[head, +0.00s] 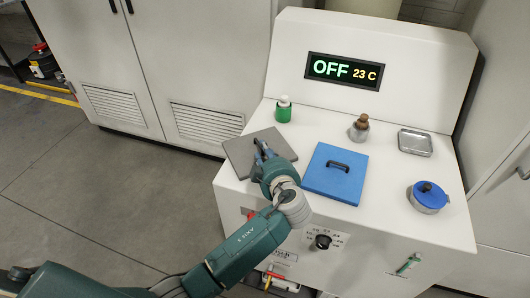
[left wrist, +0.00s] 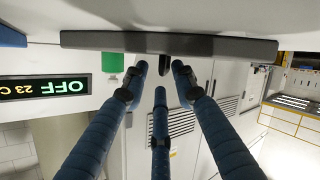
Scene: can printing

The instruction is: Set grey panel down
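The grey panel (head: 240,155) is a flat square at the left end of the white worktop, its left corner reaching past the worktop's edge. In the left wrist view it shows nearly edge-on as a dark bar (left wrist: 225,47). My left gripper (head: 262,148) is over the panel, its blue fingers (left wrist: 160,72) closed about the dark handle (left wrist: 166,66). The fingers and my arm hide most of the handle in the head view. Whether the panel touches the worktop I cannot tell. My right gripper is not in view.
A blue panel (head: 334,180) lies just right of the grey one. A green bottle (head: 283,110) stands behind the grey panel. A brown-topped flask (head: 359,128), a metal tray (head: 415,142) and a blue-lidded pot (head: 428,197) are further right. The display (head: 344,70) reads OFF, 23 C.

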